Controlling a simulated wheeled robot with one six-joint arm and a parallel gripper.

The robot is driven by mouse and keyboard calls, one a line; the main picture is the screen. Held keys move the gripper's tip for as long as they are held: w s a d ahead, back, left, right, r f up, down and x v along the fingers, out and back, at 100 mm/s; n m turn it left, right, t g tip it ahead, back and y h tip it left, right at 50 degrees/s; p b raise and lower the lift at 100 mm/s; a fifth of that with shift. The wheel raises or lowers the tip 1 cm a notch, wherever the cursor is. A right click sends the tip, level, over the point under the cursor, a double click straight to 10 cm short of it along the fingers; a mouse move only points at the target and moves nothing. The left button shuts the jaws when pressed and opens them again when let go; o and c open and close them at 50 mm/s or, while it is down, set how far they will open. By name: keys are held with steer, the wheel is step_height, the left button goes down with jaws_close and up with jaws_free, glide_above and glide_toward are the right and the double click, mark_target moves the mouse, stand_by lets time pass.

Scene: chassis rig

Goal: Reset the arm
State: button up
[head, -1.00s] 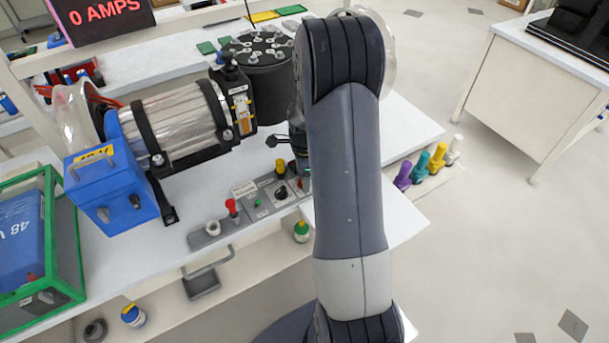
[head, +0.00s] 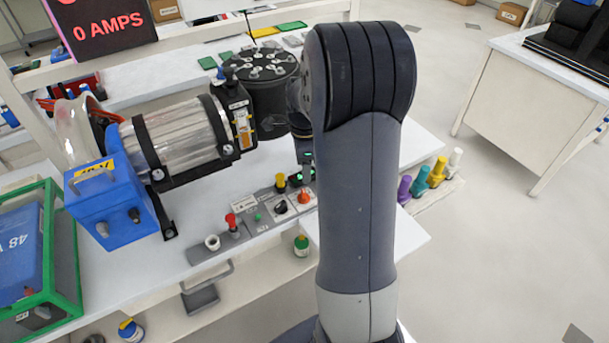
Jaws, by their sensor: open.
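My arm stands large in the middle of the head view and hides much of what is behind it. My gripper (head: 306,165) shows only in small part, as dark pieces just left of the arm, above the right end of the grey control panel (head: 262,218). It is open, and I see nothing held in it. The panel carries a red plunger (head: 231,222), a yellow button (head: 280,181), a black knob (head: 281,207) and an orange-red knob (head: 304,196).
A clear cylinder rig (head: 180,138) with a blue box (head: 112,199) stands left on the white bench. A black round drum (head: 268,92) is behind the panel. Coloured pegs (head: 421,181) stand to the right. A green-framed crate (head: 70,270) is at lower left. Floor at right is open.

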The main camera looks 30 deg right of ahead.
mark_target(305, 193)
steer(key=shift+r, duration=0.35)
step_height(305, 193, down, 11)
steer(key=shift+r, duration=0.1)
stand_by(0.4)
stand_by(0.5)
